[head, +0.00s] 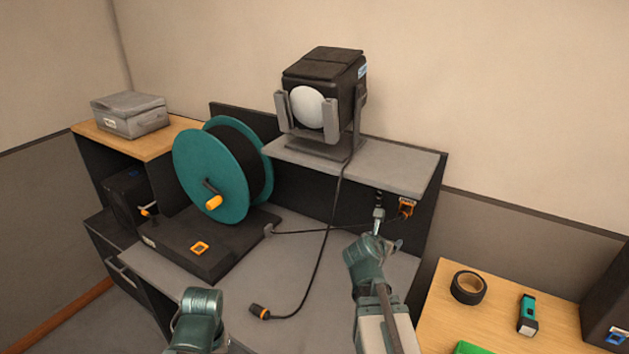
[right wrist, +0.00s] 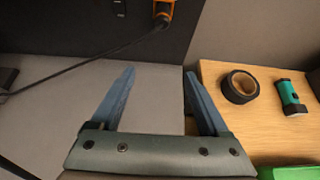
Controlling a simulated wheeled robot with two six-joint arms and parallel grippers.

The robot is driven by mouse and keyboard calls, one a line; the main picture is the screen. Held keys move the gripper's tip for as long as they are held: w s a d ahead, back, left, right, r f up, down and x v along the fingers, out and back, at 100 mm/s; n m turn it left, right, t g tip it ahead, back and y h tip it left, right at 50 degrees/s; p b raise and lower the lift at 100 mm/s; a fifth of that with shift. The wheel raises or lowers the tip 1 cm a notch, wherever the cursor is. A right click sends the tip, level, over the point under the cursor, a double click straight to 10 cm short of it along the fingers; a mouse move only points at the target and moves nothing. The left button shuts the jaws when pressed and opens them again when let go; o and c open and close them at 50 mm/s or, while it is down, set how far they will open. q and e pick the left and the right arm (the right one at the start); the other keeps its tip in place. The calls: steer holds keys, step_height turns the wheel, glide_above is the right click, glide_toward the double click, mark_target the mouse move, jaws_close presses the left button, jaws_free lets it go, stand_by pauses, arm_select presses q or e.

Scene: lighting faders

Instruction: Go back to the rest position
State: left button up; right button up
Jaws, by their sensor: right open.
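My right gripper (head: 387,238) is in front of the dark panel under the raised grey shelf. In the right wrist view its two blue fingers (right wrist: 158,76) stand apart with nothing between them. An orange connector (head: 406,208) sits on the dark panel, with a black cable running to it; it also shows in the right wrist view (right wrist: 163,10), beyond the fingertips and apart from them. A teal part of my left arm shows at the bottom of the head view, but its gripper fingers do not show.
A teal cable reel (head: 190,170) stands on a dark base at left. A stage lamp (head: 325,85) stands on the raised shelf (head: 395,165). Its cable hangs to a loose plug (head: 260,311) on the grey desk. Black tape (head: 468,288) and a flashlight (head: 527,315) lie right.

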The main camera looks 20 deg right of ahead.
steer(key=s+a+f+m+g+y, duration=0.1)
steer(key=a+f+m+y, duration=0.2)
steer(key=a, duration=0.4)
steer(key=s+a+f+m+g, duration=0.1)
steer(key=a+f+m, duration=0.2)
steer(key=a+m, duration=0.4)
steer(key=s+a+f+m+g+y, duration=0.1)
steer(key=a+f+m+g+y, duration=0.15)
steer(key=a, duration=0.55)
steer(key=s+a+f+m+g+y, duration=0.1)
steer(key=s+a+m, duration=0.3)
steer(key=a, duration=0.4)
steer(key=s+a+f+m+g+y, duration=0.1)
steer(key=s+a+m+g, duration=0.1)
steer(key=s+a+m, duration=0.3)
steer(key=s+a, duration=0.2)
steer(key=a, duration=0.1)
steer(key=shift+a+f+y, duration=0.25)
steer(key=shift+a+y, duration=0.05)
steer(key=shift+y, duration=0.05)
